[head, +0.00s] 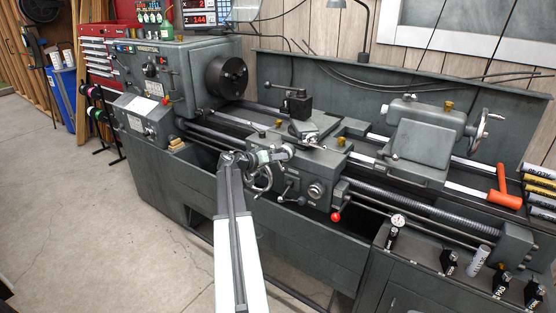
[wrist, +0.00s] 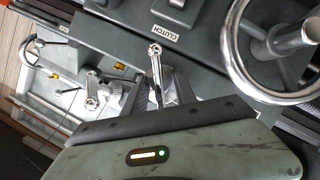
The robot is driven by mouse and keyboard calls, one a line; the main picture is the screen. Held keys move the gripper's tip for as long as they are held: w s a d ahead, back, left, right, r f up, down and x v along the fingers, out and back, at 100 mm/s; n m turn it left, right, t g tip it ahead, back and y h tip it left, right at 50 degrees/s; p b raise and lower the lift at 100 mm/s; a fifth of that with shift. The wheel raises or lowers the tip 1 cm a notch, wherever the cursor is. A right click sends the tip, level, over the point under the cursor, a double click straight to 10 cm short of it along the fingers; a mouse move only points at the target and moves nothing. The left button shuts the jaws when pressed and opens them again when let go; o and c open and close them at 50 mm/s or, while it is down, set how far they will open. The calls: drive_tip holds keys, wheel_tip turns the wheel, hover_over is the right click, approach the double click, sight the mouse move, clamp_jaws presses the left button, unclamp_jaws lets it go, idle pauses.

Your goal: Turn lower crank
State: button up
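The grey lathe carriage apron (head: 312,185) carries several hand controls. A round handwheel (head: 262,180) is on its left side; a chrome handwheel with a handle also fills the upper right of the wrist view (wrist: 240,62). My gripper (head: 272,156) is in front of the carriage, just above the handwheel in the head view. In the wrist view my gripper (wrist: 158,88) has its fingers apart, with a slim metal lever (wrist: 155,52) showing between them, below the CLUTCH label. Contact with the lever cannot be told. Which control is the lower crank is unclear.
A red-knobbed lever (head: 335,217) hangs right of the apron. The chuck (head: 227,75) is at the left and the tailstock (head: 425,135) at the right.

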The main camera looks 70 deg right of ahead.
drive_tip(key=p+v, duration=0.2)
drive_tip(key=v, duration=0.6)
